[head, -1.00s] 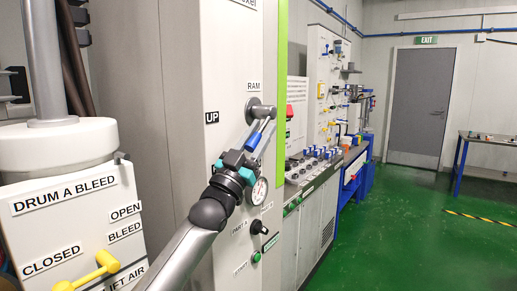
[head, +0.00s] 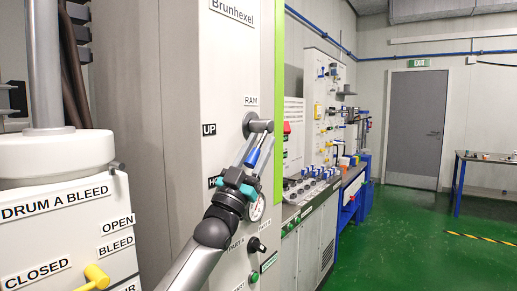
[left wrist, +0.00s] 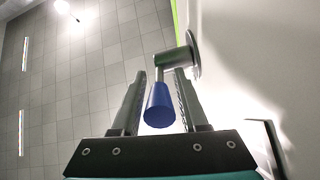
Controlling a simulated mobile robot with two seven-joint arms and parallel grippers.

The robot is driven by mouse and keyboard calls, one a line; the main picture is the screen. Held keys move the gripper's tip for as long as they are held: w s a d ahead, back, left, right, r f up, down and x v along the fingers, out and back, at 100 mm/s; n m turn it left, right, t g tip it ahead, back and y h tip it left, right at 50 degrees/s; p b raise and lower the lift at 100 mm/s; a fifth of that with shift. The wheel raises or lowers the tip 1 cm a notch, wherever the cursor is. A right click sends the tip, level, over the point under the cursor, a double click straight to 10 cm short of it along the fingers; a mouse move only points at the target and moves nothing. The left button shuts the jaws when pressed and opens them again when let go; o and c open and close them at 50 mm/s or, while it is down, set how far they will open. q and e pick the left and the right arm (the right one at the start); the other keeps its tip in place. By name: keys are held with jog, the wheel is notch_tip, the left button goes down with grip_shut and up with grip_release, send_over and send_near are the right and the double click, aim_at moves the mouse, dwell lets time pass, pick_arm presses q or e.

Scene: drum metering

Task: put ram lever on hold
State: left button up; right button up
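The ram lever has a grey pivot (head: 257,125) on the tall grey panel, under the RAM label, and a blue handle (head: 253,157). It hangs downward, slanting a little left, below the UP label (head: 209,129). The HOLD label (head: 213,183) is partly covered by my left gripper (head: 256,150). In the left wrist view the blue handle (left wrist: 160,106) lies between the two fingers of the left gripper (left wrist: 159,74), with narrow gaps showing on both sides. The fingers look open around the handle. My right gripper is out of view.
A round gauge (head: 257,208) sits just below the gripper. Lower on the panel are a black knob (head: 255,245) and a green button (head: 253,276). A white drum unit with a yellow lever (head: 94,278) stands at left. Green floor (head: 410,235) is free at right.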

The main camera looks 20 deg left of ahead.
pick_arm(q)
jog(key=shift+o, duration=1.4)
jog(key=shift+f, duration=0.1)
jog(key=shift+f, duration=0.2)
jog(key=v, duration=1.5)
jog(key=shift+b, duration=0.35)
jog(key=shift+r, duration=0.1)
